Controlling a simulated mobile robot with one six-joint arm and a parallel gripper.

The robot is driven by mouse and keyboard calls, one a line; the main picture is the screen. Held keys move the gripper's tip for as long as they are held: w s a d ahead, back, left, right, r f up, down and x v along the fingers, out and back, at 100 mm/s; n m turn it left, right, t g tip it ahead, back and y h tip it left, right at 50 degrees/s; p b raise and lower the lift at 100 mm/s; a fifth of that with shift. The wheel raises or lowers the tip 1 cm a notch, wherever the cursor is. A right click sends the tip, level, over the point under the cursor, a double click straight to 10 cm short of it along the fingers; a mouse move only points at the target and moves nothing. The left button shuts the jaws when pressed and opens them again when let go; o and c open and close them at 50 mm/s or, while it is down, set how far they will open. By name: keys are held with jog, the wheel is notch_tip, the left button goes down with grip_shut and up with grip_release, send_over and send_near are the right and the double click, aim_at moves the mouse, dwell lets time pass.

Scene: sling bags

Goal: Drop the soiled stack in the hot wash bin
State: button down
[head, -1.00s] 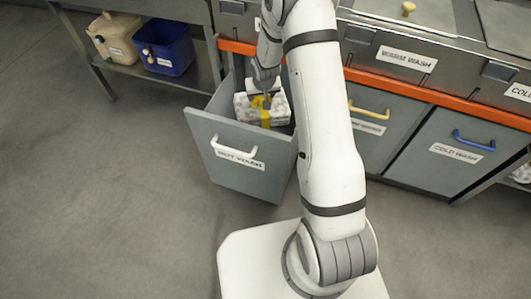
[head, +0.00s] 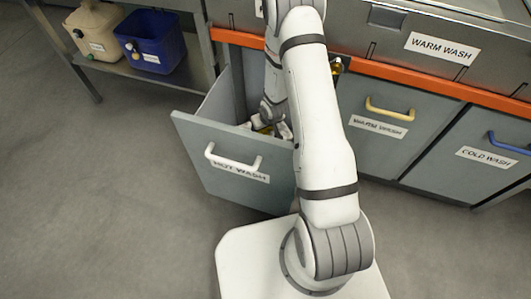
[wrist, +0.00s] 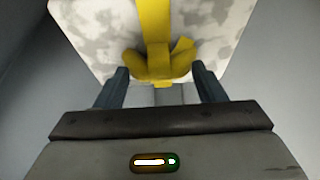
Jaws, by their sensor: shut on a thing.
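The soiled stack (wrist: 205,25) is white with grey blotches and tied with a yellow band. In the wrist view my gripper (wrist: 160,82) has a finger on each side of the band's knot and is shut on it. In the head view the gripper (head: 268,122) is down inside the open hot wash bin (head: 225,175), with the stack (head: 284,131) mostly hidden by the bin front and my arm. The bin is a grey pull-out drawer with a white handle and a HOT WASH label. Whether the stack touches the bin floor cannot be told.
The warm wash bin (head: 392,140) with a yellow handle and the cold wash bin (head: 480,165) with a blue handle are shut to the right. A beige jug (head: 95,32) and a blue container (head: 152,42) stand on a low shelf at left. The floor at left is clear.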

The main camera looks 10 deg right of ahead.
notch_tip(320, 180, down, 10)
jog(key=b, duration=0.3)
jog(key=shift+d+b, duration=0.1)
jog(key=shift+b, duration=0.3)
jog(key=shift+f, duration=0.1)
jog(key=shift+f+b, duration=0.5)
jog(key=shift+c, duration=1.6)
grip_release()
